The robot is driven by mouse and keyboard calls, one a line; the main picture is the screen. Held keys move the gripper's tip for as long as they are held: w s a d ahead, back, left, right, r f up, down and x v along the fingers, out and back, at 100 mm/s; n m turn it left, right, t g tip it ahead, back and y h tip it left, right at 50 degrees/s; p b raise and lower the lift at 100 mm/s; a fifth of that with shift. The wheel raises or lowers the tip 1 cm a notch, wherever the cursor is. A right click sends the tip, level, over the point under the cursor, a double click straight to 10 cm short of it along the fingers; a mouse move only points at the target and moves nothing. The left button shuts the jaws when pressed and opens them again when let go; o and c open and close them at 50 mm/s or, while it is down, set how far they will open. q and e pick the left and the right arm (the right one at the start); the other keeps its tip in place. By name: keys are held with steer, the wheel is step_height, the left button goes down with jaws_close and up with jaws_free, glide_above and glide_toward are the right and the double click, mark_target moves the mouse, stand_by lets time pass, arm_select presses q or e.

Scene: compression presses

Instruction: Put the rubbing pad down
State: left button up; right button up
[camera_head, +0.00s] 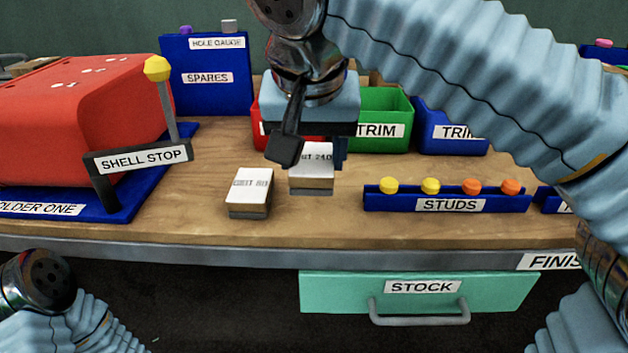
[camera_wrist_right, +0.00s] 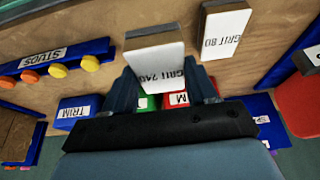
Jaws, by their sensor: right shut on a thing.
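My right gripper (camera_head: 313,155) comes down from above and is shut on a rubbing pad marked GRIT 240 (camera_head: 313,182). The pad has a white labelled top, a tan layer and a dark grey base. It is upright, at or just above the table; I cannot tell whether it touches. In the right wrist view the pad (camera_wrist_right: 158,65) sits between the fingers (camera_wrist_right: 160,92). A second pad, GRIT 80 (camera_head: 249,193), lies on the table just left of it, apart; it also shows in the wrist view (camera_wrist_right: 225,32). My left gripper is out of view.
A blue STUDS rack (camera_head: 450,204) with yellow and orange studs stands at right. A SHELL STOP sign (camera_head: 138,157) and a red block (camera_head: 75,115) on a blue base are at left. Red, green (camera_head: 385,118) and blue bins stand behind. The table's front edge (camera_head: 220,255) is clear.

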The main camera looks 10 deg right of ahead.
steer(key=shift+w+d+f, duration=0.35)
steer(key=shift+w+f, duration=0.15)
steer(key=shift+f, duration=0.3)
steer(key=x, duration=0.2)
steer(key=b+x, duration=0.1)
steer(key=shift+s+d+f, duration=0.1)
steer(key=shift+s+f, duration=0.15)
steer(key=shift+f, duration=0.35)
steer(key=shift+f, duration=0.15)
steer(key=o, duration=1.1)
